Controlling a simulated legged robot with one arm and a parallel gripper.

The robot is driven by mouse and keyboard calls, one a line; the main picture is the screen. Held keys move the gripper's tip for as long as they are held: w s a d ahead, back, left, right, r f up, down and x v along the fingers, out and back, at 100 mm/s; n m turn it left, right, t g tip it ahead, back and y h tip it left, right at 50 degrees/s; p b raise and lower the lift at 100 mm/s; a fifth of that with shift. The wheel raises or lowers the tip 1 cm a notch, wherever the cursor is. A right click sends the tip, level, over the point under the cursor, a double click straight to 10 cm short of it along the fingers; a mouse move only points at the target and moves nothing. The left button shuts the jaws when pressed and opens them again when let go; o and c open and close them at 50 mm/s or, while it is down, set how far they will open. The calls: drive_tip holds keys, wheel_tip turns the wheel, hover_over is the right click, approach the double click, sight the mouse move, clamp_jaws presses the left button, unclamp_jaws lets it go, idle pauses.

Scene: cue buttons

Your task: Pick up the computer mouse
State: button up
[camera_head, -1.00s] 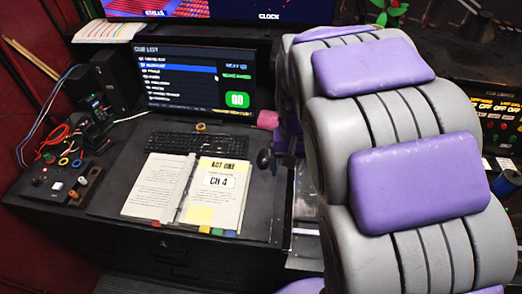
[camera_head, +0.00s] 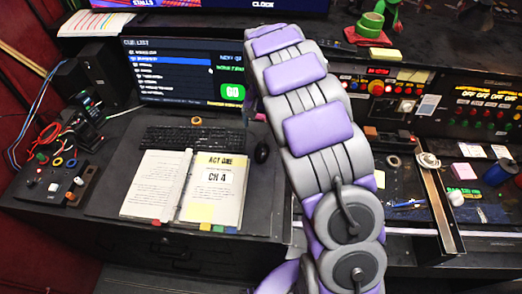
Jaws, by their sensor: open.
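The black computer mouse (camera_head: 261,153) lies on the dark desk, just right of the keyboard (camera_head: 193,137) and close to the left edge of my arm. It looks small and dark against the desk. My grey and purple arm rises from the bottom right and bends toward the monitor, covering the desk behind it. My gripper does not show; it is hidden behind or beyond the arm links.
An open binder (camera_head: 186,188) lies in front of the keyboard. A monitor (camera_head: 185,73) stands behind it. A switch box (camera_head: 55,182) with cables is at the left. Control panels (camera_head: 483,108) and a metal rail (camera_head: 438,205) are at the right.

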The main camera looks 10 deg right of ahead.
sight(261, 151)
wheel_tip(261, 151, down, 16)
drive_tip(key=shift+s+f+b, duration=0.1)
drive_tip(key=shift+f+b, duration=0.15)
drive_tip(key=shift+b, duration=0.6)
drive_tip(key=shift+c, duration=0.4)
drive_tip(key=c, duration=0.7)
drive_tip(key=shift+r, duration=0.9)
drive_tip(key=shift+c, duration=0.2)
wheel_tip(261, 151, up, 2)
drive_tip(key=shift+s+r+p, duration=0.1)
drive_tip(key=shift+p, duration=0.2)
drive_tip(key=s, duration=1)
drive_tip(key=s+r, duration=0.1)
drive_tip(key=s, duration=0.5)
drive_tip(key=shift+d+p, duration=0.2)
drive_tip(key=shift+p, duration=0.2)
